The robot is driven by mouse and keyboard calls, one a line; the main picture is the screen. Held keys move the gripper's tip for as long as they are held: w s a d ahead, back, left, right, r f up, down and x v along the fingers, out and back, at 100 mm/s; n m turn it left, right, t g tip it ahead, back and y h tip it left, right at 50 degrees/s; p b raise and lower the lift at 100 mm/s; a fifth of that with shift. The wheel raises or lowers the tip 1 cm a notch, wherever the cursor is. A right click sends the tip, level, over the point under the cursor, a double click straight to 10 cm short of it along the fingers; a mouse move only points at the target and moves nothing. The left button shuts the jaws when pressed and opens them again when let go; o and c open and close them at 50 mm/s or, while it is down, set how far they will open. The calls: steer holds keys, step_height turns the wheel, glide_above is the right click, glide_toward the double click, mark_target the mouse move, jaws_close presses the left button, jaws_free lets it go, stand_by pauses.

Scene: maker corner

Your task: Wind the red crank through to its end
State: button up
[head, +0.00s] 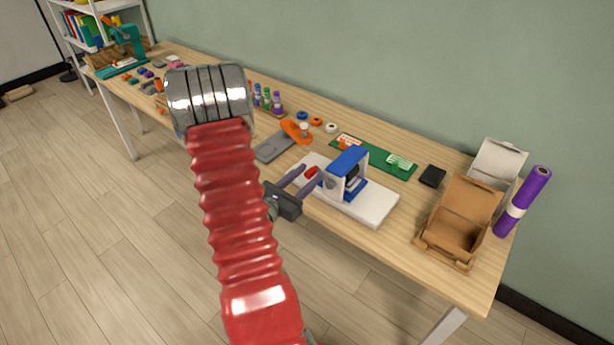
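The red crank handle (311,171) shows as a small red piece at the left side of a blue machine (347,166). The machine has a dark drum inside its blue frame and stands on a white base plate (368,208) on the table. My gripper (314,174) reaches in from the left, its two grey fingers spread apart. The red handle shows between or just beyond the fingertips; I cannot tell whether a finger touches it. The crank's arm is mostly hidden by the fingers and the frame.
The wooden table (400,252) also holds a green board (372,156), a black box (432,176), an open cardboard box (459,221), a purple roll (523,201), an orange tool (296,131) and a grey tray (274,146). My red arm covers part of the front edge.

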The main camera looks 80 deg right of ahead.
steer(key=shift+s+d, duration=0.1)
steer(key=shift+d, duration=0.05)
jaws_close()
stand_by(0.4)
